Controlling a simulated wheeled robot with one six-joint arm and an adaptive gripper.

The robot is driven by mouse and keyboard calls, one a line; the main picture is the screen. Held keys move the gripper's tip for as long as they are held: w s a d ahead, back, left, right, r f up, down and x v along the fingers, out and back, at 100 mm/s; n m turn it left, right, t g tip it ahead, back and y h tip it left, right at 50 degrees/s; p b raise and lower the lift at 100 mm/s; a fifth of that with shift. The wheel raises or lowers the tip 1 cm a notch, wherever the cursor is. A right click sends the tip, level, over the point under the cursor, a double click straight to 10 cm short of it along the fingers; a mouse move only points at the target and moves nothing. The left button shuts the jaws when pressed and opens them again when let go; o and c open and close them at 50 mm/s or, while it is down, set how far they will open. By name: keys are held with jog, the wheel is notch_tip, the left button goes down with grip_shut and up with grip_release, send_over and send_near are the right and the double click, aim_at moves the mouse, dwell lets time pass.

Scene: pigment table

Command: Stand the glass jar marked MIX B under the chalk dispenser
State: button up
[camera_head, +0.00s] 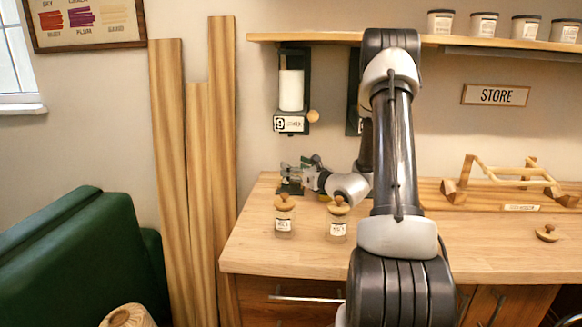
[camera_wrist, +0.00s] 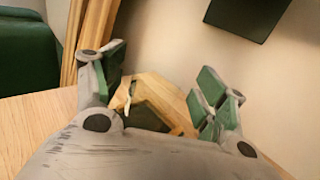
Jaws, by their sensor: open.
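The chalk dispenser is most likely one of the wall units: one with a white cylinder (camera_head: 291,90) hangs at the left, and a second (camera_head: 353,92) is mostly hidden behind my arm. Two glass jars with wooden lids, a left one (camera_head: 284,216) and a right one (camera_head: 337,219), stand upright at the table's front left. Their labels are too small to read, so I cannot tell which is MIX B. My gripper (camera_head: 300,170) is open, low over the table below the left unit, behind the jars. In the wrist view a wooden piece with a dark middle (camera_wrist: 158,98) shows between the fingers.
A wooden rack (camera_head: 510,180) and a small wooden knobbed piece (camera_head: 548,233) are on the table's right. A shelf (camera_head: 300,37) with several tubs runs above. Tall boards (camera_head: 170,180) and a green seat (camera_head: 75,260) stand left of the table.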

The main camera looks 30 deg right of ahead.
jog(key=s, duration=0.3)
jog(key=s+d, duration=0.1)
jog(key=s, duration=0.5)
jog(key=shift+s+d, duration=0.2)
jog(key=shift+d, duration=0.2)
